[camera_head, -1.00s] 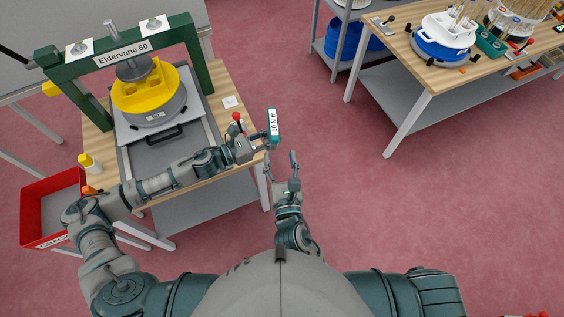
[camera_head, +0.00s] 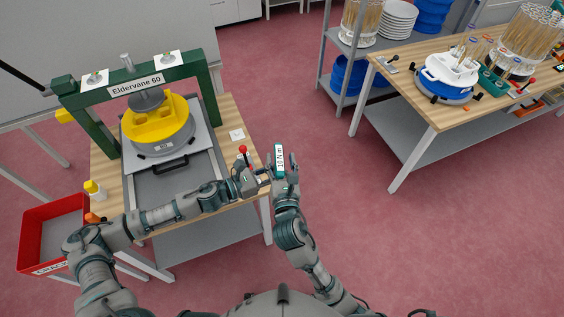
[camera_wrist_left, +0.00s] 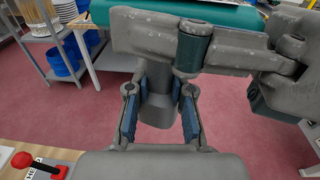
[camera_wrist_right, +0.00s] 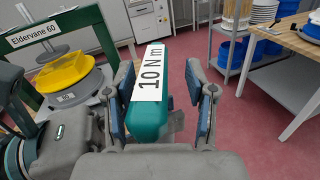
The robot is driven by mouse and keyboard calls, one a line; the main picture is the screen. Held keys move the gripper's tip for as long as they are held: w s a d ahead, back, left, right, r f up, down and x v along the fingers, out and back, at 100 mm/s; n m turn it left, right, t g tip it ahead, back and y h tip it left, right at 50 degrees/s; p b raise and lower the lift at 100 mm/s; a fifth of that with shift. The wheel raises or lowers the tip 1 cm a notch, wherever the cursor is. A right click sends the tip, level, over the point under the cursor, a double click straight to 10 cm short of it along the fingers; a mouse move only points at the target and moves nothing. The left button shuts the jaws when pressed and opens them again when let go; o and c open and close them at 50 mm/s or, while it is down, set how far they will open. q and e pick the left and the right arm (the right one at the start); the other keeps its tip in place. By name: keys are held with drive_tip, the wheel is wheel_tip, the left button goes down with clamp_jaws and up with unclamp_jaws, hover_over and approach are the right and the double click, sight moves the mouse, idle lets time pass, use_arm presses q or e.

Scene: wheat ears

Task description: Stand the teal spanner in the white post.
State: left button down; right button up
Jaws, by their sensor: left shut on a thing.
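The teal spanner (camera_head: 279,157) has a white "10 N m" label and is held in the air beyond the near table's right edge. My left gripper (camera_head: 266,175) is shut on its lower, grey end, partly hidden in the head view. The left wrist view shows a grey part (camera_wrist_left: 158,100) between the blue pads, with a teal part (camera_wrist_left: 215,14) above. My right gripper (camera_wrist_right: 165,105) is open, its fingers on either side of the teal handle (camera_wrist_right: 150,120); a gap shows at the right finger. I cannot make out a white post for certain.
A red-knobbed lever (camera_head: 243,150) stands on the near table beside my left gripper, with a flat white square (camera_head: 237,134) behind it. A green press frame (camera_head: 210,95) with a yellow-topped pot (camera_head: 160,122) stands left. Open floor lies to the right.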

use_arm(q)
drive_tip(key=shift+a, duration=0.15)
use_arm(e)
drive_tip(key=shift+a, duration=0.1)
drive_tip(key=c, duration=0.4)
clamp_jaws()
use_arm(q)
drive_tip(key=c, duration=1)
unclamp_jaws()
use_arm(e)
drive_tip(key=shift+d, duration=0.25)
use_arm(q)
drive_tip(key=shift+o, duration=0.2)
drive_tip(key=shift+d, duration=0.35)
use_arm(e)
drive_tip(key=shift+d, duration=0.1)
